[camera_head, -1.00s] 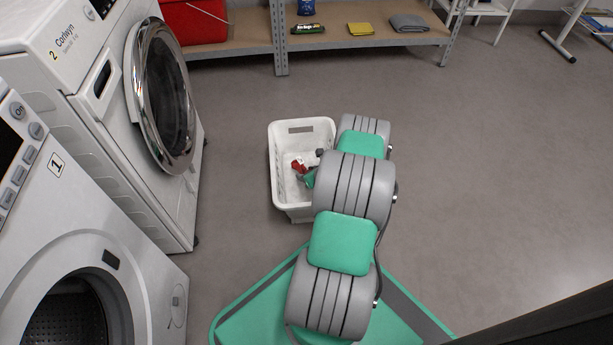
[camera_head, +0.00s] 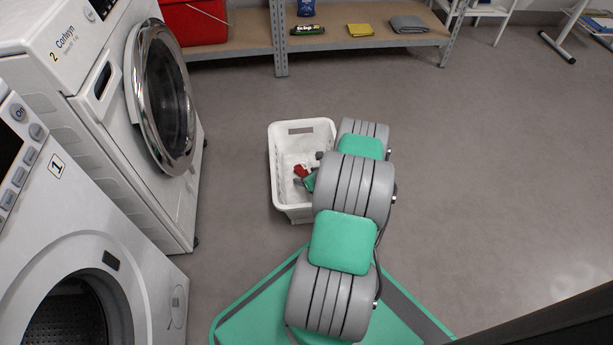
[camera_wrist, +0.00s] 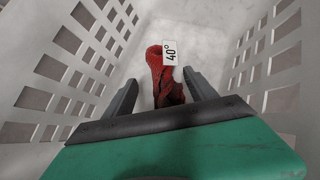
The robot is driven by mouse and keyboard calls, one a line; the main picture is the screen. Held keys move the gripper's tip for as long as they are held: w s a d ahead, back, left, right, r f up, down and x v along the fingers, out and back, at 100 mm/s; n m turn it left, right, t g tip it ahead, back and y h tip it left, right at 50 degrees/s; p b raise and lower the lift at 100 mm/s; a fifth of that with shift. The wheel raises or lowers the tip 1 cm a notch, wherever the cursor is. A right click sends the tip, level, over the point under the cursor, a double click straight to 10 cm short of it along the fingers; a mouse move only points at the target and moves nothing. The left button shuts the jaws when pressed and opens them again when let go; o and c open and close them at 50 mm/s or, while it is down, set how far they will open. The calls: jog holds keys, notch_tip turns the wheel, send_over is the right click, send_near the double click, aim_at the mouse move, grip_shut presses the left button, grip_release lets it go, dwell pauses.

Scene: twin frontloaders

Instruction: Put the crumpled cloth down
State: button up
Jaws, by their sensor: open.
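The crumpled cloth (camera_wrist: 160,80) is dark red with a white tag reading 40°. In the wrist view it lies in the white basket, between the fingers of my gripper (camera_wrist: 160,92). The fingers are open, with gaps on both sides of the cloth. In the head view the red cloth (camera_head: 301,171) shows inside the basket (camera_head: 283,185), partly hidden by my arm. My gripper (camera_head: 304,182) is down inside the basket there.
A shelf (camera_head: 340,38) at the back holds small items. The floor to the right is clear.

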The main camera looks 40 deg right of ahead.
jog(key=shift+r, duration=0.2)
jog(key=d+r+p+v, duration=0.1)
jog(key=p+v, duration=0.5)
jog(key=v, duration=0.7)
jog(key=w+a+r+n+g+y, duration=0.15)
jog(key=w+a+r+n, duration=0.25)
jog(key=a+r+n, duration=0.45)
jog(key=w+a+r+n+g+y, duration=0.1)
jog(key=w+a+r+n+g, duration=0.1)
jog(key=w+a+r+n, duration=0.5)
jog(key=s+a+r+n+g, duration=0.2)
jog(key=s+a+r+n, duration=0.6)
jog(key=a+r+n, duration=0.45)
jog(key=s+a+r+n, duration=0.3)
jog(key=s+n, duration=0.1)
jog(key=s, duration=0.1)
jog(key=s+a+r+n+g+h, duration=0.1)
jog(key=s+a+r+n, duration=0.2)
jog(key=s, duration=0.3)
jog(key=shift+a+n, duration=0.45)
jog(key=shift+n, duration=0.45)
